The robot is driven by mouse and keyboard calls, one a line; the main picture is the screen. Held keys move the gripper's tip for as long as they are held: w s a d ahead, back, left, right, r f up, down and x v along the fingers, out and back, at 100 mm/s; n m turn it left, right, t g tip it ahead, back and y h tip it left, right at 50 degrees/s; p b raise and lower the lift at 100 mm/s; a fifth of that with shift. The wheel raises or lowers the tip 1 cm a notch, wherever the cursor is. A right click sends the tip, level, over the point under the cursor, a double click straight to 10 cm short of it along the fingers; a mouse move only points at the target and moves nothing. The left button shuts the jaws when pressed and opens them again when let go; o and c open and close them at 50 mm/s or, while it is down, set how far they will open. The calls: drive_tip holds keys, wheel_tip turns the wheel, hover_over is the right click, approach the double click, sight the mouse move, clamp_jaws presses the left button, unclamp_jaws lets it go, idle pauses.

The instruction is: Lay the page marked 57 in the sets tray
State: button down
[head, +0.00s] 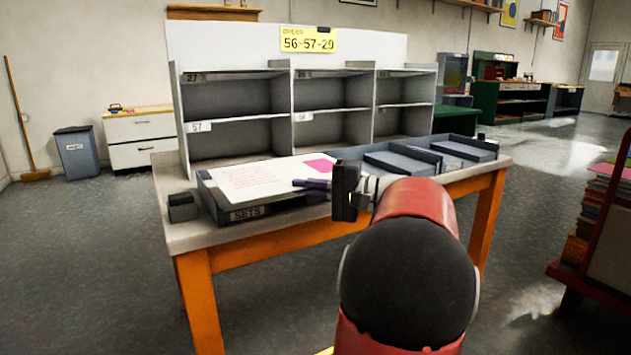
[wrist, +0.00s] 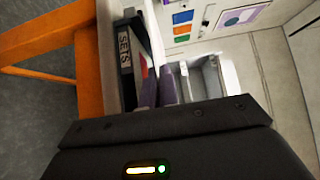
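A white page (head: 250,178) with pink print and a magenta patch lies flat at the sets tray (head: 250,213), covering most of its top. I cannot read a number on the page, nor tell whether it rests fully in the tray. In the wrist view my gripper (wrist: 158,82) reaches toward the tray, whose SETS label (wrist: 125,50) shows.
A grey rack (head: 290,110) with labelled compartments stands behind the tray; the compartments look empty. An order card (head: 308,41) reads 56-57-29. More shallow grey trays (head: 450,150) sit at the right of the table. A small dark block (head: 183,207) stands at the left corner.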

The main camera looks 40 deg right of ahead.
sight(295, 177)
drive_tip(key=w+p, duration=0.1)
drive_tip(key=w, duration=0.1)
drive_tip(key=w+d+p, duration=0.1)
drive_tip(key=w, duration=0.2)
drive_tip(key=shift+r, duration=0.15)
wheel_tip(295, 177, down, 5)
drive_tip(key=b, duration=0.4)
drive_tip(key=shift+w+d+r, duration=0.1)
drive_tip(key=shift+r, duration=0.1)
drive_tip(key=c, duration=1.6)
unclamp_jaws()
